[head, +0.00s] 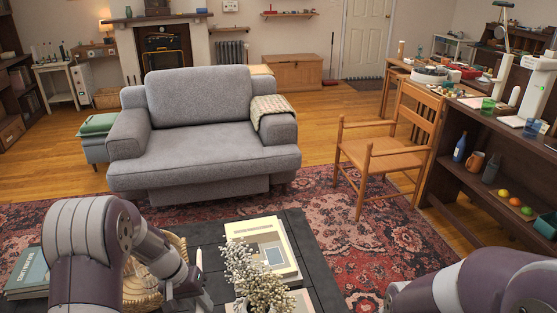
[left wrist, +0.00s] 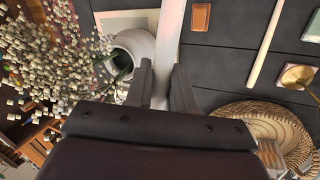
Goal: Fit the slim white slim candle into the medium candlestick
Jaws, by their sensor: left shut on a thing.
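My left gripper (head: 193,288) is low over the dark coffee table. It is shut on a slim white candle (head: 198,259), whose upper end stands up above the fingers. In the left wrist view the candle (left wrist: 172,45) runs up between the two fingers (left wrist: 168,88). A round brass piece (left wrist: 298,75), perhaps a candlestick seen from above, is at that view's right edge, apart from the candle. I cannot tell whether it is the medium one. Of my right side only arm links show in the head view; its gripper is out of view.
A vase (left wrist: 136,48) of white flowers (head: 258,275) stands close beside the gripper. A cream stick (left wrist: 265,45), a small brown item (left wrist: 200,16) and a wicker tray (left wrist: 255,108) are on the table (left wrist: 225,60). Books (head: 262,250) lie right of the gripper.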

